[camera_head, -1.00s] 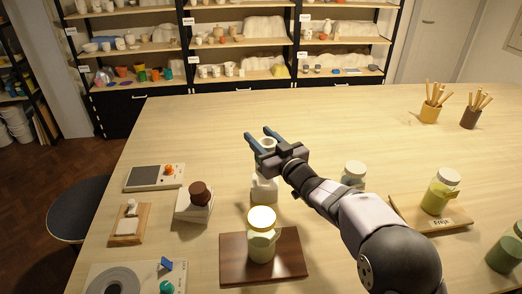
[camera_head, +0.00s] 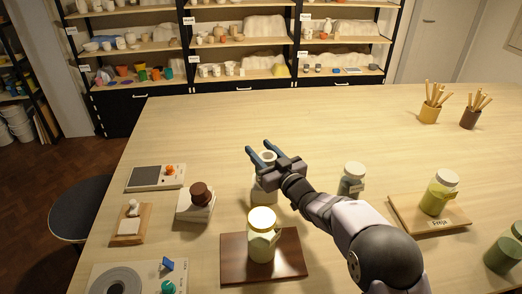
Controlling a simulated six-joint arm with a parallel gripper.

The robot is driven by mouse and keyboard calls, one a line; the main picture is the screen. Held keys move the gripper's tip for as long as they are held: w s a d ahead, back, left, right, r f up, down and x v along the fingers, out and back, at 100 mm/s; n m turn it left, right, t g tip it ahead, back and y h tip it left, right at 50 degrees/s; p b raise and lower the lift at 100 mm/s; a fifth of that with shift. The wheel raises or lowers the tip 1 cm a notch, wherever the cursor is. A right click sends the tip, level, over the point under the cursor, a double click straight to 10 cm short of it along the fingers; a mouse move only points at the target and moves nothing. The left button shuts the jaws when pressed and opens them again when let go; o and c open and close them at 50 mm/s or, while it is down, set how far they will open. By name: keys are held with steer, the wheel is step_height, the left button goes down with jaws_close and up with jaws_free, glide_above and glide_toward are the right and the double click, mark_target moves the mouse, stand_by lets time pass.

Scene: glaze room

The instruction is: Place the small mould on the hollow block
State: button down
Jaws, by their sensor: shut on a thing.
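A lidded jar (camera_head: 261,240) stands on a dark board (camera_head: 233,263) in front. Another jar (camera_head: 352,180) stands to the right. A white block (camera_head: 196,210) with a brown knob-like piece (camera_head: 201,192) is at left. The table's far middle is clear.

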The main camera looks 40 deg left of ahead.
steer(key=c, duration=1)
jaws_free()
steer(key=shift+f, duration=0.1)
steer(key=shift+d, duration=0.1)
steer(key=b+v, duration=0.3)
steer(key=v, duration=0.8)
steer(key=shift+s+d, duration=0.15)
steer(key=shift+d, duration=0.25)
